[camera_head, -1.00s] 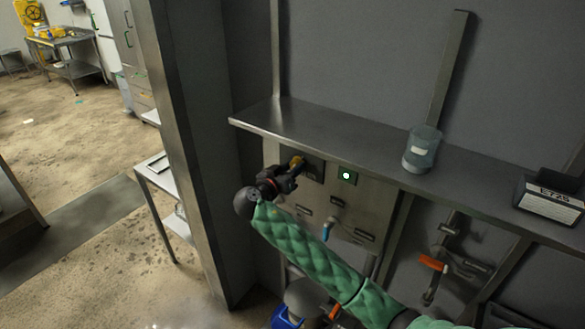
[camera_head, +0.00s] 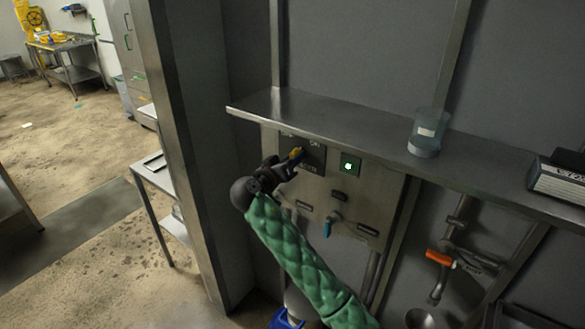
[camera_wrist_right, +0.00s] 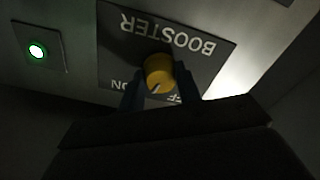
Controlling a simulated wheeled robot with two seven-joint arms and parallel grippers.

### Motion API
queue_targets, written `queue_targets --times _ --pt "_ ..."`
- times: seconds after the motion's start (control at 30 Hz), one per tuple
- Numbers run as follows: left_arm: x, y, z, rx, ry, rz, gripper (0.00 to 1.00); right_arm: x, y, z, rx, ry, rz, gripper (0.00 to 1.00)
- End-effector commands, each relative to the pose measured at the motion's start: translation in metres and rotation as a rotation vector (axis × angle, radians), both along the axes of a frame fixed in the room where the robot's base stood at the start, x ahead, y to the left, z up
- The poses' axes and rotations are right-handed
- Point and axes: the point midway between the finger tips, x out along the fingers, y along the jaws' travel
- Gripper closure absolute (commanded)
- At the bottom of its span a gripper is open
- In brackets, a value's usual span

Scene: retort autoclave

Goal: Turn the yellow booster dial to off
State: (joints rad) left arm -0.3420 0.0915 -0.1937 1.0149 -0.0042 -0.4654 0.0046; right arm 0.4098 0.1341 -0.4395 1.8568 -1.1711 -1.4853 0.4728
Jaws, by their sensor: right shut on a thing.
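The yellow booster dial (camera_wrist_right: 158,72) sits on a dark plate marked BOOSTER (camera_wrist_right: 205,62), with ON and a partly hidden OFF label. In the right wrist view the picture is upside down and the dial's pale pointer line slants near the labels; I cannot tell exactly which label it points at. My right gripper (camera_wrist_right: 160,90) is shut on the dial, one finger on each side. In the head view the dial (camera_head: 297,153) shows at the tip of my right gripper (camera_head: 291,160). My left gripper is not in view.
A green lit button (camera_head: 349,165) is right of the dial. A metal shelf (camera_head: 330,120) runs just above the panel, holding a clear beaker (camera_head: 428,132) and a labelled box (camera_head: 560,180).

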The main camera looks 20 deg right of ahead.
Motion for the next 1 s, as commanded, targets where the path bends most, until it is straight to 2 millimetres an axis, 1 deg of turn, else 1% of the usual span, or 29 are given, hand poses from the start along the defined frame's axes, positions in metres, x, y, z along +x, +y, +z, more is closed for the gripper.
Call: queue_targets --times 0.03,0.1,0.33,0.7,1.0 --pt "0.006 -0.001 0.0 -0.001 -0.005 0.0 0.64 0.0 0.0 -0.002 -0.012 0.017 0.0 0.89" --pt "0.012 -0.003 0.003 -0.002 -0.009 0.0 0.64 0.0 0.001 -0.001 -0.038 0.05 0.002 0.89" --pt "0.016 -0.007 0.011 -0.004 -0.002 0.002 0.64 0.0 0.001 0.001 -0.153 0.199 0.001 0.89" --pt "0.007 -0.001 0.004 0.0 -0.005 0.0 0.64 0.0 0.0 0.003 -0.354 0.456 0.002 0.89" --pt "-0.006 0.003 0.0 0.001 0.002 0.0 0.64 0.0 0.001 0.003 -0.457 0.586 0.001 0.89"
